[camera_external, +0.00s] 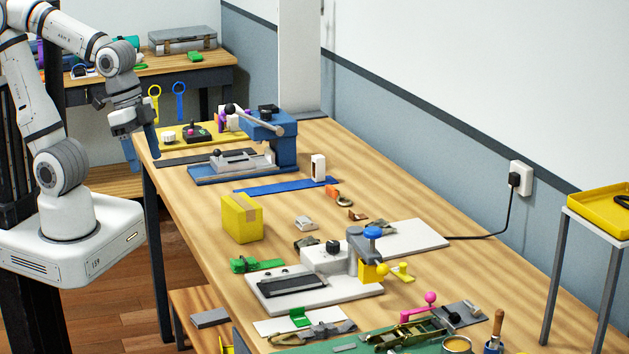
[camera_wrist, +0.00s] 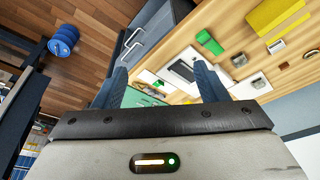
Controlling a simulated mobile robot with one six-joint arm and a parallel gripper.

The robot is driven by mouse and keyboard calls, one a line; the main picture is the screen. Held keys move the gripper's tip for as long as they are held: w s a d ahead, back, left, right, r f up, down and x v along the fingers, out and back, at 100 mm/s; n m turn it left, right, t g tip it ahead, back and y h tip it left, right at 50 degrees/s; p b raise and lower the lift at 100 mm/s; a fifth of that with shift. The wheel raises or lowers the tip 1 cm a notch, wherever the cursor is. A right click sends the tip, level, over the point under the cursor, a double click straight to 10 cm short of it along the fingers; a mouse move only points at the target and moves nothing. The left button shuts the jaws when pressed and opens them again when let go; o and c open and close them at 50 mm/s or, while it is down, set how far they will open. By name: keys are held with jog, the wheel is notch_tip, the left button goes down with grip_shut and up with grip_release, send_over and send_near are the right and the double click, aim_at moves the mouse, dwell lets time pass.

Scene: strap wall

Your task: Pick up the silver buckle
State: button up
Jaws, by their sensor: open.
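The silver buckle (camera_external: 305,223) lies on the wooden workbench, just right of the yellow box (camera_external: 242,218). In the wrist view a small silver piece below the yellow box looks like the same buckle (camera_wrist: 277,46). My gripper (camera_external: 141,148) is raised at the left, off the bench's left edge, far from the buckle. Its two blue fingers (camera_wrist: 160,78) are spread apart with nothing between them.
A darker buckle (camera_external: 305,244) lies just in front of the silver one. The grey press with a blue knob (camera_external: 340,265) stands in front. A blue lever press (camera_external: 255,150) stands behind. A green piece (camera_external: 257,265) lies front left. Bare wood surrounds the yellow box.

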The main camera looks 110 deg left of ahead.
jog(key=w+a+f+n, duration=0.2)
jog(key=w+a, duration=0.3)
jog(key=w, duration=0.4)
jog(key=n+g+y+b, duration=0.1)
jog(key=n+g+b, duration=0.1)
jog(key=n, duration=0.4)
send_near(310, 240)
jog(key=shift+f, duration=0.4)
jog(key=shift+w+a+f+p, duration=0.15)
jog(key=shift+f+p, duration=0.2)
jog(key=shift+f, duration=0.95)
jog(key=shift+w+a+f+p, duration=0.1)
jog(key=shift+w+f+p, duration=0.15)
jog(key=shift+f, duration=1)
jog(key=shift+w+a+f+p, duration=0.1)
jog(key=shift+f+p, duration=0.3)
jog(key=shift+f, duration=0.9)
jog(key=shift+c, duration=0.6)
jog(key=c, duration=1)
jog(key=shift+r, duration=0.1)
